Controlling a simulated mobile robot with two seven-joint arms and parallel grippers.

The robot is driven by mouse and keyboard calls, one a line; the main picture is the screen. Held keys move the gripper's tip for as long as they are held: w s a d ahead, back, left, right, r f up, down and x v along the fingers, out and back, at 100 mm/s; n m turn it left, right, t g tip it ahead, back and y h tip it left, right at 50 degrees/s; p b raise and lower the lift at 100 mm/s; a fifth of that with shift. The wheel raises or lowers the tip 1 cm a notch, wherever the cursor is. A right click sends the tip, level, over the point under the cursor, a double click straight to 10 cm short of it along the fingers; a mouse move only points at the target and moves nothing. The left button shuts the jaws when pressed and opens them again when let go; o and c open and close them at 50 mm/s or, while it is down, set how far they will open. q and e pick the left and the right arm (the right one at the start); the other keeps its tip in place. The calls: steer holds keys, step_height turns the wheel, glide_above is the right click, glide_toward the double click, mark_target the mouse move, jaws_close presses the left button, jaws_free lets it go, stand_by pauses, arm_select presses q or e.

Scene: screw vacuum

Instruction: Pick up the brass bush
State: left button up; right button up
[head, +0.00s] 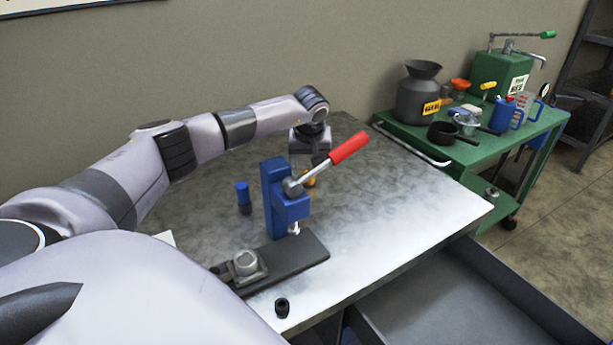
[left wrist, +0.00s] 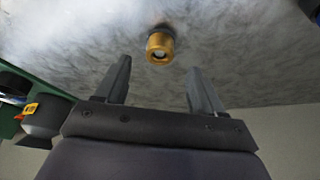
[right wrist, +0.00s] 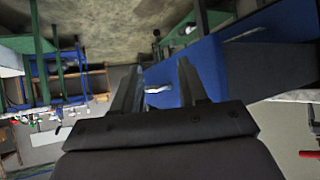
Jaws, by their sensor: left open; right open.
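The brass bush (left wrist: 160,44) is a short gold cylinder with a hole in its end, on the grey tabletop in the left wrist view. In the head view a small part of it (head: 309,179) shows behind the blue press, the rest hidden. My left gripper (left wrist: 158,68) is open and empty, its fingers apart to either side of the bush's line, not touching it. In the head view my left gripper (head: 317,160) hangs over the table behind the press. My right gripper (right wrist: 160,65) is open and empty, away from the bush.
The blue press (head: 290,205) with a red-handled lever (head: 349,148) stands close to the bush. A blue-topped part (head: 243,196), a metal fixture (head: 245,265) and a black ring (head: 282,308) are on the table. A green cart (head: 470,160) stands behind right. The table's right side is clear.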

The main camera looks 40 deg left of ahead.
arm_select(q)
steer(key=shift+p+x, duration=0.3)
steer(key=shift+x, duration=2.6)
steer(key=shift+c, duration=0.4)
steer(key=c, duration=1.2)
steer(key=shift+r, duration=0.1)
